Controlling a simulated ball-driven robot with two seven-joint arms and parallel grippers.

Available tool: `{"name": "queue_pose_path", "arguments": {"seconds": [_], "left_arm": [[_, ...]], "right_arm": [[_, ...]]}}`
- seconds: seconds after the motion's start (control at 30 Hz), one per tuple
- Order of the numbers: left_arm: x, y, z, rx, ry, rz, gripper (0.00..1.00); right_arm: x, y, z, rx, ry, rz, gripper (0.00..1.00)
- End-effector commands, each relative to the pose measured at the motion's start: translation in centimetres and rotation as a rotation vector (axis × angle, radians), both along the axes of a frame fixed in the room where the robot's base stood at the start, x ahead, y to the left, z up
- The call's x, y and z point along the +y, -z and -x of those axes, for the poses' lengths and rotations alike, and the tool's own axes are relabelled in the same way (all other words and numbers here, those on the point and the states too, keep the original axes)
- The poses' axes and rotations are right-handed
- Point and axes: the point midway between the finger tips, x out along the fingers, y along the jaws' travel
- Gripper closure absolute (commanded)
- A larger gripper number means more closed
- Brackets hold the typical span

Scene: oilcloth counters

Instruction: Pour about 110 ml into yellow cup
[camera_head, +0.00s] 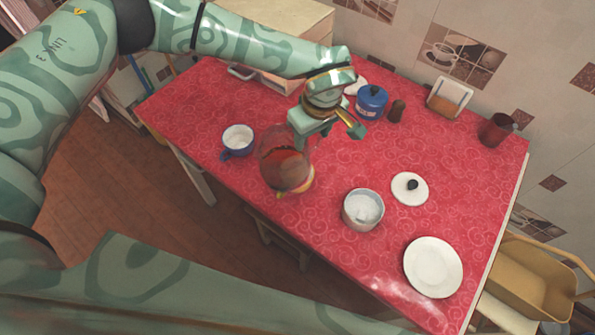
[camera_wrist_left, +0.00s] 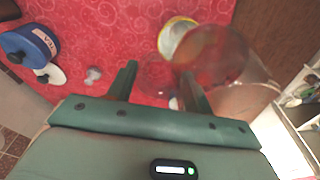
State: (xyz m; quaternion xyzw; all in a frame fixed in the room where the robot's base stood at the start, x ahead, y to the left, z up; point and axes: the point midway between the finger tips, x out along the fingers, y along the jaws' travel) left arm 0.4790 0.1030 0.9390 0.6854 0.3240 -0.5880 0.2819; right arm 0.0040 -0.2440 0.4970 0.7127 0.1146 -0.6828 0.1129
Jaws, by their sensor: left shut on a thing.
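My left gripper (camera_head: 325,129) is shut on a clear glass jug (camera_head: 274,149) with reddish-amber liquid in it. The jug looks tilted above the red counter, left of and below the gripper in the head view. The yellow cup (camera_head: 303,186) is just under and behind the jug, mostly hidden by it. In the left wrist view the cup's yellow rim (camera_wrist_left: 166,34) shows beside the jug (camera_wrist_left: 220,57), above the left gripper's fingers (camera_wrist_left: 158,76). I cannot make out a stream or the level in the cup. My right gripper is not in view.
A blue mug (camera_head: 237,141) stands left of the jug. A grey bowl-like pot (camera_head: 350,213), white lid (camera_head: 420,191) and white plate (camera_head: 433,267) lie to the right.

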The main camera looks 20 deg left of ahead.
Motion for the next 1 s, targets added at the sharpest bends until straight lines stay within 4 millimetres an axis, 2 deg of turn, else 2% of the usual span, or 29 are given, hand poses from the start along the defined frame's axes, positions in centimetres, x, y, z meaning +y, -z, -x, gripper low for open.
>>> {"name": "queue_pose_path", "arguments": {"seconds": [0.1,0.2,0.6,0.7,0.8,1.0], "left_arm": [[-0.8,1.6,-1.7,-0.005,-0.293,0.000,1.00],[-1.1,2.4,-3.1,-0.006,-0.556,0.001,1.00],[-2.2,3.0,-7.5,-0.004,-1.431,0.003,1.00],[-2.3,4.0,-8.2,-0.003,-1.603,0.001,1.00],[-2.3,6.2,-8.6,-0.001,-1.733,-0.003,1.00],[-2.3,8.6,-8.7,-0.004,-1.807,-0.002,1.00]], "right_arm": [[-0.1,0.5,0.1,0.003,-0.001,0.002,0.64],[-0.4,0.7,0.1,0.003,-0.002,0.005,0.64],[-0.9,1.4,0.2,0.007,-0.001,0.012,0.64],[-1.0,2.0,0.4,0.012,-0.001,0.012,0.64],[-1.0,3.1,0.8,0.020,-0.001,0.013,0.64],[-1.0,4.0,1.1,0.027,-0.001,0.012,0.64]]}}
